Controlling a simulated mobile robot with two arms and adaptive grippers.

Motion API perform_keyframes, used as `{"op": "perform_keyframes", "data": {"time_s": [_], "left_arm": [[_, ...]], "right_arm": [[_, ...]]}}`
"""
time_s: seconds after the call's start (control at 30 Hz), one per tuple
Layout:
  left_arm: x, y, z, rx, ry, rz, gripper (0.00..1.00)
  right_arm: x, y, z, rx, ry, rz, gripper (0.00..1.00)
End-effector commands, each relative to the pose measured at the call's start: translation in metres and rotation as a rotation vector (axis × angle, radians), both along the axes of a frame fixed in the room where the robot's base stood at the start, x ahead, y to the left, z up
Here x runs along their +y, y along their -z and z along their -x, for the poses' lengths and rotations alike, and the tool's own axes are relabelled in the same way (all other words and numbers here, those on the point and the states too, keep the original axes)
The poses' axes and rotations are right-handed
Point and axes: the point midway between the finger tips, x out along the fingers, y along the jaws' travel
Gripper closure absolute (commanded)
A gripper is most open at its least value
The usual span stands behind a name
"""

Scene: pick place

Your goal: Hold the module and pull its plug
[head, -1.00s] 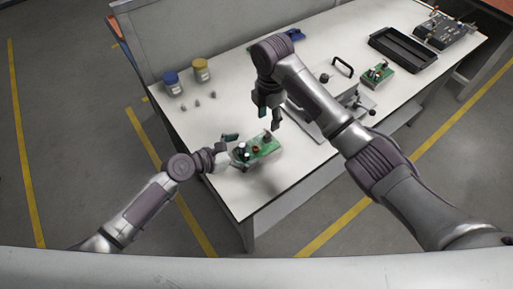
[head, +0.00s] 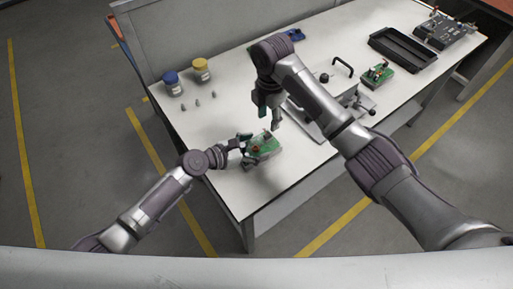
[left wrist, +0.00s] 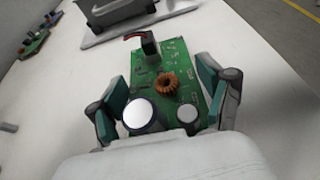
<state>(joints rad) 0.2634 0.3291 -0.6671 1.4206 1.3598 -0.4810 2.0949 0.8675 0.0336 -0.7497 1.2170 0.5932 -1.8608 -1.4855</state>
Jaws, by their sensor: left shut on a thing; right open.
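The module is a green circuit board (head: 263,150) at the near edge of the white table. In the left wrist view the board (left wrist: 178,62) carries a copper coil (left wrist: 167,84), a large silver-topped capacitor (left wrist: 139,115) and a smaller one. A black plug (left wrist: 150,44) with red and dark wires sits at its far end. My left gripper (head: 247,143) is shut on the board, with teal-padded fingers (left wrist: 163,98) along its two long sides. My right gripper (head: 269,116) is open and empty, pointing down just above the plug end. The plug is small and partly unclear in the head view.
A press-like fixture with a black handle (head: 343,67) stands behind my right arm. A second green board (head: 378,75), a black tray (head: 385,44) and a dark device (head: 444,31) lie farther right. Two jars (head: 201,71) and several small grey pieces (head: 198,95) stand at left.

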Motion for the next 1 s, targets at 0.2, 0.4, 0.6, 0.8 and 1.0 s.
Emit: {"op": "perform_keyframes", "data": {"time_s": [0.2,0.4,0.6,0.8,1.0], "left_arm": [[0.000,0.000,0.000,0.000,-0.001,0.000,0.84],[0.001,0.000,0.000,0.000,-0.001,-0.001,0.84],[0.001,0.000,0.000,0.000,-0.001,-0.001,0.84],[0.001,0.000,0.000,-0.001,-0.001,-0.002,0.84],[0.001,0.000,0.000,-0.001,-0.001,-0.002,0.84]], "right_arm": [[0.000,0.000,0.000,0.000,0.001,0.000,0.46],[0.000,-0.004,0.000,-0.002,0.118,-0.001,0.46],[-0.001,-0.015,0.000,-0.003,0.478,-0.002,0.46],[-0.002,-0.028,0.000,-0.003,0.905,-0.003,0.46],[-0.002,-0.039,0.002,-0.001,1.291,-0.002,0.46]]}}
